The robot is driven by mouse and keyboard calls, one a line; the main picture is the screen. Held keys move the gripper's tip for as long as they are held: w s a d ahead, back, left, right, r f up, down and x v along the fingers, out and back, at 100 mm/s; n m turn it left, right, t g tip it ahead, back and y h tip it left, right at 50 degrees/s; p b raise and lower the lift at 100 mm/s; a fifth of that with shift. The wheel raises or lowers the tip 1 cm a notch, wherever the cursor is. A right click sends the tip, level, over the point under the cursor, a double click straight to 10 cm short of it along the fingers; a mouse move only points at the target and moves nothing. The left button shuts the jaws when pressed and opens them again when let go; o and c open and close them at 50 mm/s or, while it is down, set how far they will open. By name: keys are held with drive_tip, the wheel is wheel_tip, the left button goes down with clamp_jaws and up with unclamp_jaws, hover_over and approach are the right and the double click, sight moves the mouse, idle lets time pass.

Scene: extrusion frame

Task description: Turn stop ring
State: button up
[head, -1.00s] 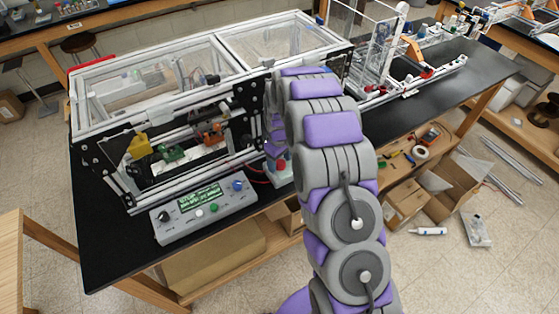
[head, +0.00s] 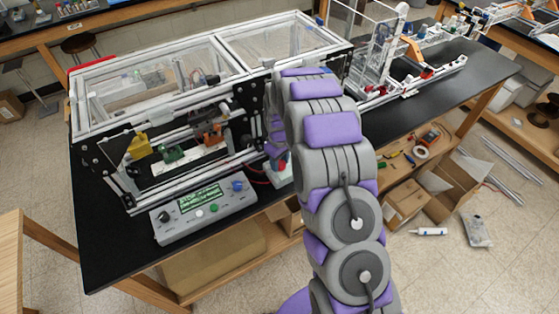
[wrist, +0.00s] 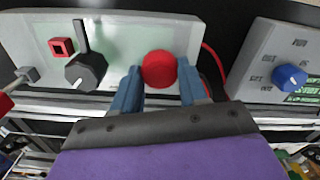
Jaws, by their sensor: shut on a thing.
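The wrist view shows a pale panel with a round red knob (wrist: 159,69), which I take to be the stop ring. My gripper (wrist: 160,85) has its two blue fingers on the left and right sides of this red knob and is shut on it. In the head view a small part of the red knob (head: 282,164) shows beside my arm. My arm hides the gripper and most of that panel there.
Left of the red knob on the same panel are a black rotary knob (wrist: 86,70) and a small red square (wrist: 61,46). A grey control box (head: 205,208) with a green display stands nearby. The extrusion frame (head: 160,130) stands behind it. A red cable (wrist: 214,62) runs close by.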

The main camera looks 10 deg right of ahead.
drive_tip(key=m+p, duration=0.1)
drive_tip(key=m, duration=0.4)
drive_tip(key=shift+m+p, duration=0.3)
drive_tip(key=shift+m, duration=2.2)
drive_tip(key=o, duration=1.1)
wheel_tip(320, 180, up, 17)
drive_tip(key=shift+r+p, duration=0.15)
drive_tip(key=shift+p, duration=0.2)
